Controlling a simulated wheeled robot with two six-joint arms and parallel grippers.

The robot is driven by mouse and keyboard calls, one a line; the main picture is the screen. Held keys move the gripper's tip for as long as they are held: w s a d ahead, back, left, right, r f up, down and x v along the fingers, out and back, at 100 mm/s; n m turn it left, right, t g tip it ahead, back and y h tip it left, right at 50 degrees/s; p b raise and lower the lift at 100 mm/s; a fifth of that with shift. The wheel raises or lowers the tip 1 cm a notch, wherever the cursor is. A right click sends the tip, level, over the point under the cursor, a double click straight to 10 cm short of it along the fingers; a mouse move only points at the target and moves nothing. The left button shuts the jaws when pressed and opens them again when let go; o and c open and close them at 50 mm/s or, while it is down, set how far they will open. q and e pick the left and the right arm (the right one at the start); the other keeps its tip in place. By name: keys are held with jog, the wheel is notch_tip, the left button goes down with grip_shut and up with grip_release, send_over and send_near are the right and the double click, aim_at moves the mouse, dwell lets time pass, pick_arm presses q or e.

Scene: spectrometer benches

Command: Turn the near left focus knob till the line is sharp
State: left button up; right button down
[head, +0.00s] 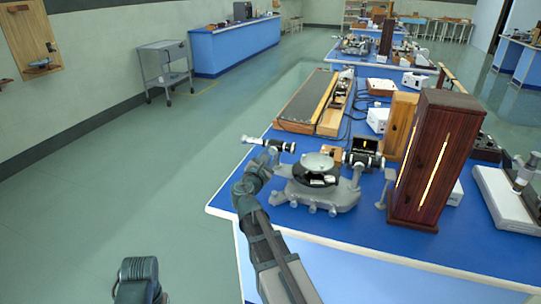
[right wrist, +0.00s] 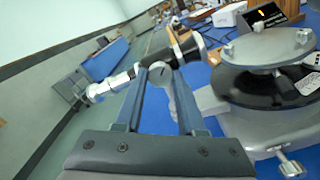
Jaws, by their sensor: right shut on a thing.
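The spectrometer (head: 325,190) stands on the near left corner of the blue bench, with a round grey table and dark disc. Its silver-and-black telescope tube (head: 282,145) points left past the bench edge; it also shows in the right wrist view (right wrist: 186,48). My right gripper (head: 268,160) reaches up to the tube's underside. In the right wrist view, its fingers (right wrist: 164,76) are shut on a small round grey focus knob (right wrist: 161,74) below the tube. A small dark screen (right wrist: 266,17) shows a short yellow line; I cannot tell how sharp. My left gripper is out of view.
A tall dark wooden lamp box (head: 438,155) with glowing slits stands right of the spectrometer. A long wooden case (head: 303,100) lies behind it, with white boxes and cables beyond. The floor left of the bench is clear up to a grey cart (head: 165,65).

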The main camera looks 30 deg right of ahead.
jog(key=m, duration=0.4)
jog(key=shift+m, duration=2.2)
jog(key=c, duration=0.5)
grip_release()
jog(key=shift+s, duration=0.1)
jog(key=v, duration=1.3)
jog(key=shift+s+a, duration=0.2)
jog(key=shift+a, duration=0.05)
